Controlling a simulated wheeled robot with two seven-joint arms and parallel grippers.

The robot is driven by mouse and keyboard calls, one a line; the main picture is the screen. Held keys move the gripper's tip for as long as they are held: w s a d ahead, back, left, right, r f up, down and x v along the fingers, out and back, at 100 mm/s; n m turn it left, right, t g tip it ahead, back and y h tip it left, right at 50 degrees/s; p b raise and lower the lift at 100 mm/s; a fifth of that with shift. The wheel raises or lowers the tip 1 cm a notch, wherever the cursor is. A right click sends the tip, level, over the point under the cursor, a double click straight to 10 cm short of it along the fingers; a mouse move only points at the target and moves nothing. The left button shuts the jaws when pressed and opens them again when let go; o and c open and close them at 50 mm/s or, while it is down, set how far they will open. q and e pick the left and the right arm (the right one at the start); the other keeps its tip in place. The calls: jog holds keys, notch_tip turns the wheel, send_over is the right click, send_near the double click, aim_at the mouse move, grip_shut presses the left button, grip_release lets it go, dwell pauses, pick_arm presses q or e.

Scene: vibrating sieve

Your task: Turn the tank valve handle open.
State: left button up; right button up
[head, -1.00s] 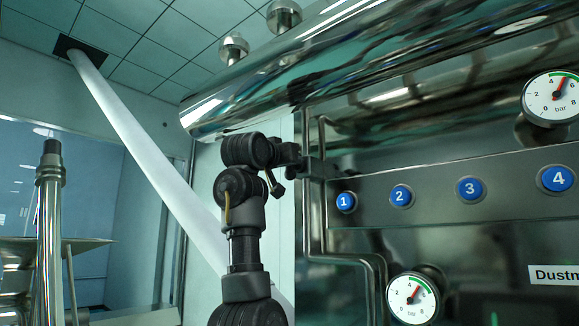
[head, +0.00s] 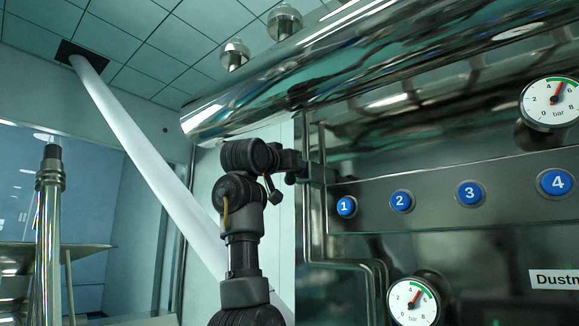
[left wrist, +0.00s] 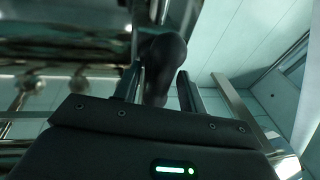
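My left arm rises from the bottom of the head view, and its gripper (head: 303,166) points right, close to the left end of the metal panel. In the left wrist view its two fingers (left wrist: 162,88) stand apart. A dark rounded thing (left wrist: 166,58) shows between and beyond them; I cannot tell whether it is the tank valve handle or whether the fingers touch it. The shiny horizontal tank (head: 400,65) spans the top right of the head view. No valve handle can be clearly made out there. My right gripper is not in view.
The panel (head: 365,221) carries blue numbered buttons (head: 470,193). Pressure gauges (head: 413,302) sit below it and at the upper right. A bent metal pipe (head: 313,230) runs beside the gripper. A white slanted duct (head: 150,170) and a steel column (head: 50,215) stand left.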

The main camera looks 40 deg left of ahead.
pick_arm(q)
jog(key=shift+s+f, duration=0.1)
jog(key=shift+s, duration=0.05)
jog(key=b+v, duration=0.7)
jog(key=v, duration=0.3)
jog(key=shift+s, duration=0.25)
